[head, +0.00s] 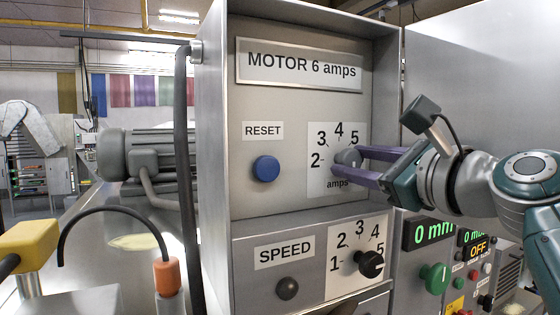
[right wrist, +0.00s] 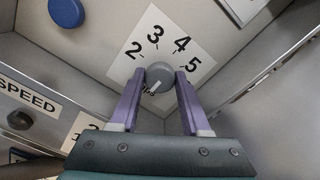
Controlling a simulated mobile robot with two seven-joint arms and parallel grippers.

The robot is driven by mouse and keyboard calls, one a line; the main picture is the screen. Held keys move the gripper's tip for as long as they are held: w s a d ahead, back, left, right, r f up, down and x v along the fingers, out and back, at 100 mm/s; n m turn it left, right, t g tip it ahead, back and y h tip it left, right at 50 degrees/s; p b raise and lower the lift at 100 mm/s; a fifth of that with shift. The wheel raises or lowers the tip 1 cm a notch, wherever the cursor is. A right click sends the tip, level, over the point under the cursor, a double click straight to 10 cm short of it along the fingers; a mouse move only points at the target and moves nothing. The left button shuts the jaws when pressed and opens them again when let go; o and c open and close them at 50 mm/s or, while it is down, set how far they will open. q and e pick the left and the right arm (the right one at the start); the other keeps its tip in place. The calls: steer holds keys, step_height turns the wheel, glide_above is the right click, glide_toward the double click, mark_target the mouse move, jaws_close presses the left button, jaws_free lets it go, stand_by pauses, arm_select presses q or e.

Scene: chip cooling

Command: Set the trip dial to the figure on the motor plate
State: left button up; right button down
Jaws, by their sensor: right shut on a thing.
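The trip dial is a round grey knob (head: 348,158) on a white scale marked "amps", where 2, 3, 4 and 5 show; the lower right of the scale is hidden by my gripper. My right gripper (head: 346,167) reaches in from the right, its purple fingers shut on the knob. In the right wrist view the fingers flank the knob (right wrist: 160,76). A pale mark shows on its lower side, but I cannot tell which figure it points to. The motor plate (head: 300,66) above reads "MOTOR 6 amps". My left gripper is not in view.
A blue RESET button (head: 266,168) sits left of the dial. Below are a SPEED scale with a black knob (head: 370,264) and a dark round button (head: 287,288). Cabinet side walls flank the panel. A green knob (head: 434,277) and green displays are at lower right.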

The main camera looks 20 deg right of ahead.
steer(key=shift+c, duration=1.9)
jaws_free()
steer(key=shift+s, duration=0.15)
steer(key=s+d+b, duration=0.1)
steer(key=s+b, duration=0.4)
steer(key=s, duration=0.4)
steer(key=shift+s+d, duration=0.2)
steer(key=shift+s, duration=0.05)
